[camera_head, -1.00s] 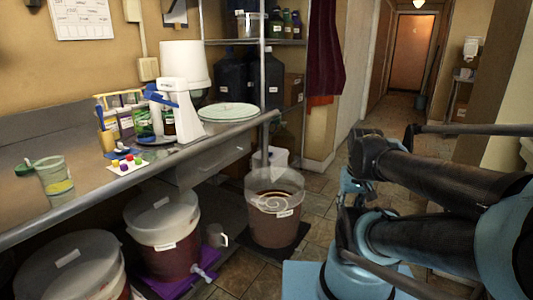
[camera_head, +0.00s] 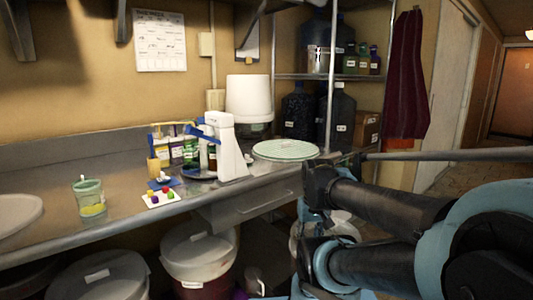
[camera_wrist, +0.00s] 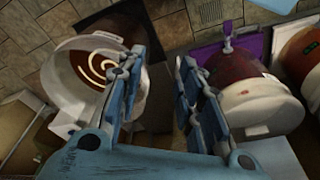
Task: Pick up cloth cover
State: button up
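A round, pale disc with green stripes (camera_head: 285,150) lies flat on the right end of the metal counter in the head view. It looks like the cloth cover, but I cannot be sure of its material. My gripper (camera_wrist: 160,62) is in the wrist view with its two blue fingers apart and nothing between them. It points down over the floor area by the buckets, away from the disc. The open bucket with a brown swirl (camera_wrist: 98,68) lies partly behind the left finger. The gripper's fingers cannot be made out in the head view.
A white dispenser (camera_head: 228,150), jars (camera_head: 185,150), a small tray of coloured cubes (camera_head: 160,198) and a cup (camera_head: 91,197) stand on the counter (camera_head: 120,210). Lidded buckets (camera_head: 200,250) stand below. A maroon cloth (camera_head: 407,75) hangs at right. A shelf holds dark jugs (camera_head: 300,112).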

jog(key=shift+w+d, duration=0.2)
jog(key=shift+w, duration=0.1)
jog(key=shift+o, duration=0.3)
